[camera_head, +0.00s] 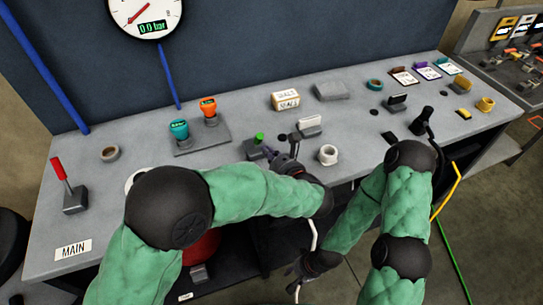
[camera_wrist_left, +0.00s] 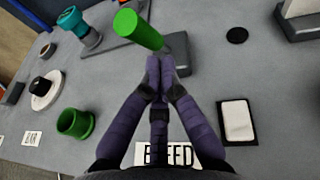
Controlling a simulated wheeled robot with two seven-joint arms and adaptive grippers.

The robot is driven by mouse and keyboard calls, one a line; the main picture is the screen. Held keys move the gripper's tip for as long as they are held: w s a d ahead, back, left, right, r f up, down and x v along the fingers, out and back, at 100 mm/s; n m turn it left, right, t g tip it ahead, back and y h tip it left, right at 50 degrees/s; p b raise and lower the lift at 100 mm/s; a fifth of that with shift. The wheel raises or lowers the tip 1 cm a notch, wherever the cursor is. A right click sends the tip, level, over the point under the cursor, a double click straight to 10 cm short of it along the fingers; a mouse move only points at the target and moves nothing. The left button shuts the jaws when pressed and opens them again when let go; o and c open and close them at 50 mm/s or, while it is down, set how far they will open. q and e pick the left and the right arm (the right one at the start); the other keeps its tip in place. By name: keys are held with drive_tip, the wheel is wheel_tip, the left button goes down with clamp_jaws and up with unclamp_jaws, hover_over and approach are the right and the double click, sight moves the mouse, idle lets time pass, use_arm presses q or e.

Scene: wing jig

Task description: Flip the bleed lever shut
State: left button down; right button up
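The bleed lever has a green handle (camera_head: 259,137) on a grey base (camera_head: 252,150) near the bench's front edge. In the left wrist view the green handle (camera_wrist_left: 138,29) leans toward the upper left, and its base (camera_wrist_left: 180,52) is partly behind the fingertips. My left gripper (camera_head: 268,152) is beside the lever; in the wrist view its fingertips (camera_wrist_left: 160,68) are together with nothing seen between them, just below the handle. Whether they touch the lever is unclear. A BLEED label (camera_wrist_left: 165,155) lies beneath the fingers. My right gripper (camera_head: 296,280) hangs low in front of the bench; its fingers are unclear.
Teal (camera_head: 180,130) and orange (camera_head: 209,108) valves stand on a plate behind left. A white ring (camera_head: 328,154) and a grey block with a white plate (camera_head: 309,125) are to the right. The gauge (camera_head: 145,15) reads 0.0 bar. A red-handled lever (camera_head: 62,175) stands far left.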

use_arm(q)
drive_tip(key=shift+w+a+r, duration=0.15)
drive_tip(key=shift+w, duration=0.1)
drive_tip(key=w+a+r+g+h+p, duration=0.3)
drive_tip(key=w+g+p, duration=0.5)
drive_tip(key=p, duration=1.9)
drive_tip(key=shift+w+a+r+m+g, duration=0.25)
drive_tip(key=shift+w+r+m+g, duration=0.25)
drive_tip(key=shift+w, duration=0.85)
drive_tip(key=shift+r, duration=0.25)
